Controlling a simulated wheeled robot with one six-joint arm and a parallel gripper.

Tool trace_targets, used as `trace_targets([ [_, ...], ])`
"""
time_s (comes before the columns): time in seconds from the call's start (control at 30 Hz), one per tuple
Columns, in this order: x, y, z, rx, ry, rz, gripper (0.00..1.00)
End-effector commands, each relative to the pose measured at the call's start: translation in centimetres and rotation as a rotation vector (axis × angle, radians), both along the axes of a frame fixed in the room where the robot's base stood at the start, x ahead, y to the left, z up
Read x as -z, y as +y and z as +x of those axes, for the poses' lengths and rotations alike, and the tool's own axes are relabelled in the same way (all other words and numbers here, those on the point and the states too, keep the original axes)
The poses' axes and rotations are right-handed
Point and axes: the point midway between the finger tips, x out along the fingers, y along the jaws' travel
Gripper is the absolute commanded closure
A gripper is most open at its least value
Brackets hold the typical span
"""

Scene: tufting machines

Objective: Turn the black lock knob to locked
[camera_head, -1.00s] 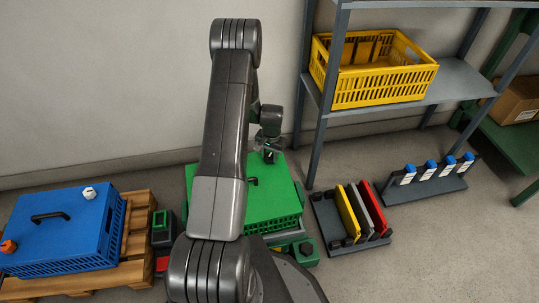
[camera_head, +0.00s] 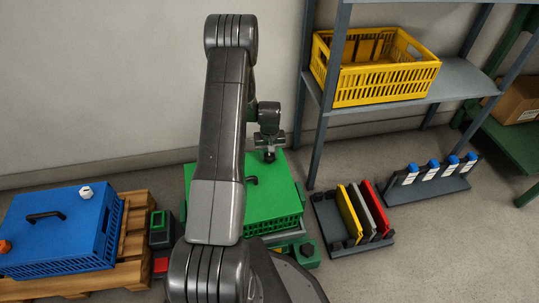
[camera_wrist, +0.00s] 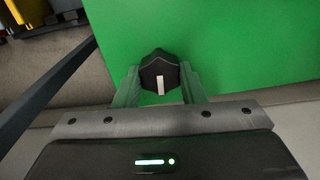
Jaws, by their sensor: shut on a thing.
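The black lock knob (camera_wrist: 158,72) sits on the green lid (camera_wrist: 220,40) in the wrist view. It has a white mark, which points toward my gripper's body. My gripper (camera_wrist: 160,84) is shut on the knob, one finger on each side. In the head view my gripper (camera_head: 269,153) points down at the back right of the green crate (camera_head: 275,207). The knob there is small and mostly hidden by the gripper. My arm covers the left part of the green crate.
A blue crate (camera_head: 75,235) with a white knob (camera_head: 86,191) and an orange knob (camera_head: 5,246) stands on a pallet at left. A grey shelf post (camera_head: 318,140) rises just right of the green crate. A rack (camera_head: 345,247) holds coloured panels.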

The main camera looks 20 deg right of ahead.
Motion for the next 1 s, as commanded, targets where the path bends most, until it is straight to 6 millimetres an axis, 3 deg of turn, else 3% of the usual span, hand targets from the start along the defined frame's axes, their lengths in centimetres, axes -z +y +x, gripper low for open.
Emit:
trace_targets([
  [0.3,0.00,0.01,-0.01,-0.102,0.002,-0.009,0.86],
  [0.77,-0.02,0.00,-0.01,-0.117,0.002,-0.010,0.86],
  [0.8,-0.02,0.00,-0.01,-0.116,0.002,-0.010,0.59],
  [0.9,-0.01,-0.01,-0.01,-0.116,0.002,-0.010,0.41],
  [1.0,-0.01,0.00,0.00,-0.115,0.002,-0.010,0.41],
])
